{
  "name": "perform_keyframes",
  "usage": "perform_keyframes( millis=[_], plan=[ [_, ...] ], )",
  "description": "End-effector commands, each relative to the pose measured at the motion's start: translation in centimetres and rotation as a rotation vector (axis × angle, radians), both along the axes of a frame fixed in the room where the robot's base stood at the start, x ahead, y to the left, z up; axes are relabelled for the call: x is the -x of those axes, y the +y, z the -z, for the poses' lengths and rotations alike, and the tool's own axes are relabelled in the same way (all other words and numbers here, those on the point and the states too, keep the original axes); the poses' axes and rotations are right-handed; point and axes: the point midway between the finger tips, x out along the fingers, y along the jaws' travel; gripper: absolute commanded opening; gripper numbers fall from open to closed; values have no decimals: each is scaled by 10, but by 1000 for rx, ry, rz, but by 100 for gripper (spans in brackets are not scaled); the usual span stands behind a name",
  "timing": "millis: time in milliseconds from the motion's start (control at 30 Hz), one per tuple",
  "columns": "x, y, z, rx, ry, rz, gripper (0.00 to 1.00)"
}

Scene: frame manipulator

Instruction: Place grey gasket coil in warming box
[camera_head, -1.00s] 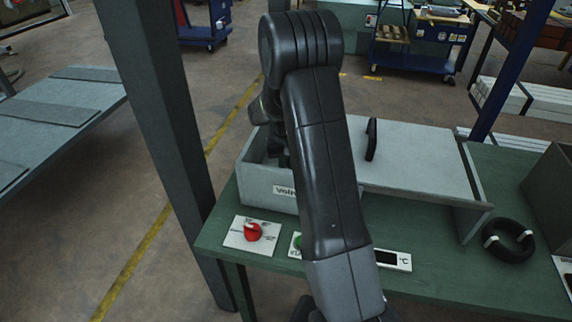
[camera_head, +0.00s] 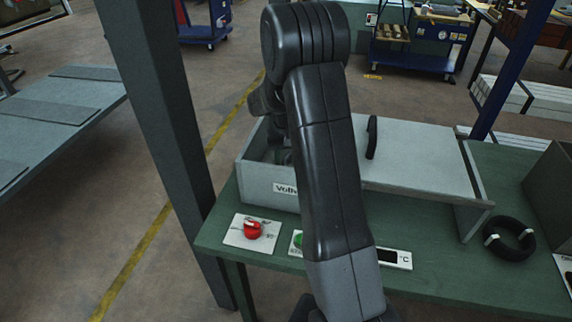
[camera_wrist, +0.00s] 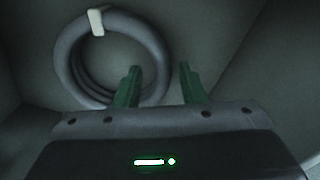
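The grey gasket coil (camera_wrist: 67,62), a ring with a white tie, lies on the floor of the warming box in the wrist view. My gripper (camera_wrist: 158,68) shows two green fingers apart, one on each side of the coil's right-hand part, with gaps beside it. In the head view the warming box (camera_head: 265,188) stands on the green table, its left part open. My arm reaches into that opening and hides the gripper and the coil there.
The box's lid (camera_head: 420,160) with a black handle (camera_head: 371,137) covers its right part. A black coil (camera_head: 509,239) with white ties lies on the table (camera_head: 450,285) at right. A red knob (camera_head: 253,229), a green button (camera_head: 298,240) and a display (camera_head: 393,258) sit in front.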

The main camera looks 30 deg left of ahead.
Motion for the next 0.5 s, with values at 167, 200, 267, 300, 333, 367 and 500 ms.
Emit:
perform_keyframes(
  millis=[167,200,267,300,333,367,500],
  plan=[
    [-1,1,-40,-4,-4,0,37],
    [0,1,-49,-4,-4,0,37],
    [-1,1,-61,-4,-3,0,37],
    [0,0,-68,-3,-3,0,37],
    [0,0,-73,-3,-3,0,37],
    [0,0,-77,-1,-2,0,37],
    [0,0,-92,-1,-2,0,37]
  ],
)
